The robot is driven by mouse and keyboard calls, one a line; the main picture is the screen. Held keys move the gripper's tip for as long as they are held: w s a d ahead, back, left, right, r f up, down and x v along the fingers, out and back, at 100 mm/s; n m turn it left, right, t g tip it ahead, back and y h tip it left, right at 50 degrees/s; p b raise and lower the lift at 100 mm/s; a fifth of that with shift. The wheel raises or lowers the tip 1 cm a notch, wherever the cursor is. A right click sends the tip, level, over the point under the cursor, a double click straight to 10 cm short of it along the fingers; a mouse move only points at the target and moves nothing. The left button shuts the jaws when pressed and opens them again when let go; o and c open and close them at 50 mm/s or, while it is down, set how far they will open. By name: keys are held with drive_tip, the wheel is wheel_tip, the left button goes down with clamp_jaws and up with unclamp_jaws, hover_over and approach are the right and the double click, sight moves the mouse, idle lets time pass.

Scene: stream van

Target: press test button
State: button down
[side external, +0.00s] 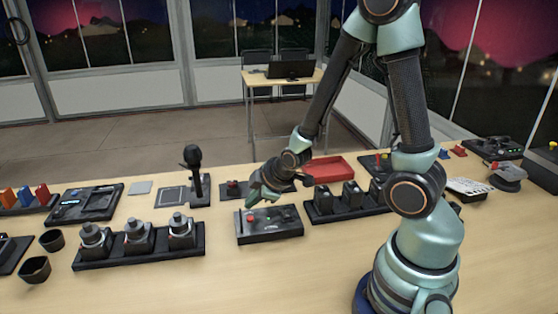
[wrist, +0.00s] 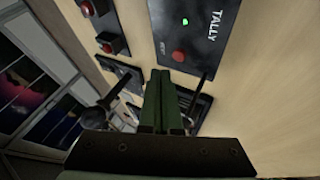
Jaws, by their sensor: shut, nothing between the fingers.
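The black tally box (side external: 275,226) lies on the table in front of my gripper. In the wrist view the box (wrist: 205,55) shows its TALLY lettering, a small lit green light (wrist: 185,21) and the red test button (wrist: 179,56) near its edge. The red button (side external: 250,217) also shows at the box's left end in the side view. My gripper (side external: 250,203) is shut and empty, pointing down close above that end. In the wrist view my shut fingertips (wrist: 162,72) appear close to the button. I cannot tell whether they touch it.
A dark tray with several cylindrical pieces (side external: 138,252) lies left of the box. A rack with black blocks (side external: 345,207) stands close on its right. A microphone on a stand (side external: 195,175) and a red tray (side external: 333,170) are behind. The table front is clear.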

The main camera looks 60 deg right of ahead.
sight(253, 218)
drive_tip(key=shift+f, duration=0.7)
drive_tip(key=shift+f, duration=0.25)
idle(1.5)
drive_tip(key=shift+f, duration=0.2)
drive_tip(key=shift+f, duration=0.4)
idle(0.7)
drive_tip(key=shift+r, duration=0.85)
drive_tip(key=shift+r, duration=2.5)
